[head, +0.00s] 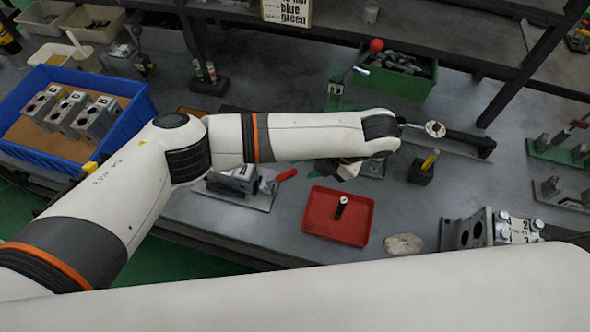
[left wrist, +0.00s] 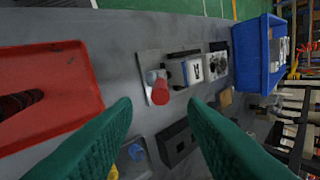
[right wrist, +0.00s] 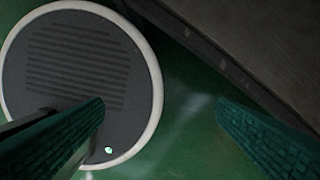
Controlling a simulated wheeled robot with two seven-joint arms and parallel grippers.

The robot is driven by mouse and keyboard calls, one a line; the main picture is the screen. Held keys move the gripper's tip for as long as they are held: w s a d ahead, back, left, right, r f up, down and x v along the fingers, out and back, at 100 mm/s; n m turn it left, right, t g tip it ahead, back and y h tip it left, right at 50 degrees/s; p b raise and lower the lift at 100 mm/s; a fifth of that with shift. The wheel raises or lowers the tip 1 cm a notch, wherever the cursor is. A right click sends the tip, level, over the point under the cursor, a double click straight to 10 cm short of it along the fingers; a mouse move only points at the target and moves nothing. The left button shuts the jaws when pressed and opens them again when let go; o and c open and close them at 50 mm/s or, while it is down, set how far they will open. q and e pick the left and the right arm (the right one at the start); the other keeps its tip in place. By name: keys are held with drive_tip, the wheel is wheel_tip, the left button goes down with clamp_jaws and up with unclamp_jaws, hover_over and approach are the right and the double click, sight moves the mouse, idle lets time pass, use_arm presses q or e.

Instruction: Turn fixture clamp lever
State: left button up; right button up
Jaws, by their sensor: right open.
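The clamp lever's red handle (head: 287,175) sticks out to the right of a flat metal fixture plate (head: 262,200) that carries a grey valve block (head: 236,178). In the left wrist view the red handle (left wrist: 160,95) points toward the camera, beyond and between my fingertips. My left gripper (left wrist: 160,104) is open and empty, apart from the handle; in the head view my forearm partly hides it. My right gripper (right wrist: 160,105) is open and empty, over the green floor, away from the bench. In the head view its fingers do not show.
A red tray (head: 318,222) with a dark upright part stands right of the fixture. A blue bin (head: 75,150) with several blocks is at left.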

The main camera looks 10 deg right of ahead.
use_arm(q)
drive_tip(key=v, duration=0.4)
drive_tip(key=shift+s+d+r, duration=0.1)
drive_tip(key=shift+d+r, duration=0.1)
drive_tip(key=shift+r, duration=0.15)
